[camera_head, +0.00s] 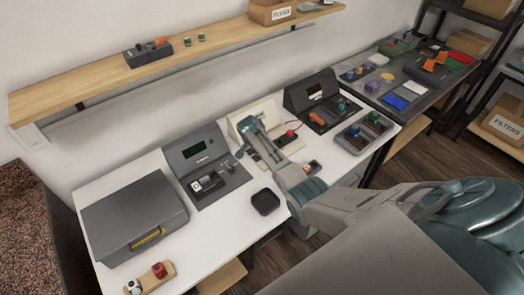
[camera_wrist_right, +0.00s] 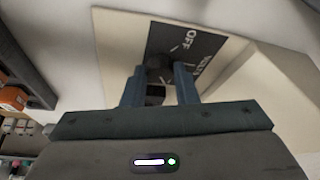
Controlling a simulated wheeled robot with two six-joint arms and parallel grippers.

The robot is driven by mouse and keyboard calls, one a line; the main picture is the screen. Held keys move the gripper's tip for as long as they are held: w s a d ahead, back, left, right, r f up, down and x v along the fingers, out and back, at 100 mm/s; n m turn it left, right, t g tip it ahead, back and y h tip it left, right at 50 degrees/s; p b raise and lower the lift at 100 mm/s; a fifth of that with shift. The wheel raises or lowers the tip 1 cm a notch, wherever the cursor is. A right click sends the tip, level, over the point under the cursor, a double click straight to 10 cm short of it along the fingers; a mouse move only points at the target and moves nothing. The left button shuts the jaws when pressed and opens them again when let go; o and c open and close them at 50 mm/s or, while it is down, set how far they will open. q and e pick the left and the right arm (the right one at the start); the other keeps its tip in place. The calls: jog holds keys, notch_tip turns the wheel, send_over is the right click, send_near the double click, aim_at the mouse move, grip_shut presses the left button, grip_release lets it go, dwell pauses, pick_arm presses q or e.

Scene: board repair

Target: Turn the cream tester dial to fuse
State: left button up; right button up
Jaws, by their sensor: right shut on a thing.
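The cream tester (camera_head: 267,106) stands on the white bench between two dark grey units in the head view. The dark dial (camera_wrist_right: 157,66) sits between my right fingertips. My right gripper (camera_wrist_right: 160,72) is shut on the dial; in the head view the right gripper (camera_head: 248,134) reaches the tester's front. The dial's setting is unclear. My left gripper is out of view.
A dark grey unit with a screen (camera_head: 197,152) stands left of the tester, another (camera_head: 312,92) to its right. A black tray (camera_head: 265,201) lies in front. A grey case (camera_head: 130,215) sits at the left. A wooden shelf (camera_head: 90,84) runs above the bench.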

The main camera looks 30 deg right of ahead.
jog(key=shift+w+m, duration=0.1)
jog(key=shift+m, duration=0.3)
jog(key=o, duration=1)
jog(key=shift+a+r, duration=0.1)
jog(key=shift+r, duration=0.05)
jog(key=b+v, duration=0.1)
jog(key=v, duration=0.9)
jog(key=shift+a+r+b, duration=0.1)
jog(key=shift+r+b, duration=0.2)
jog(key=shift+b, duration=0.1)
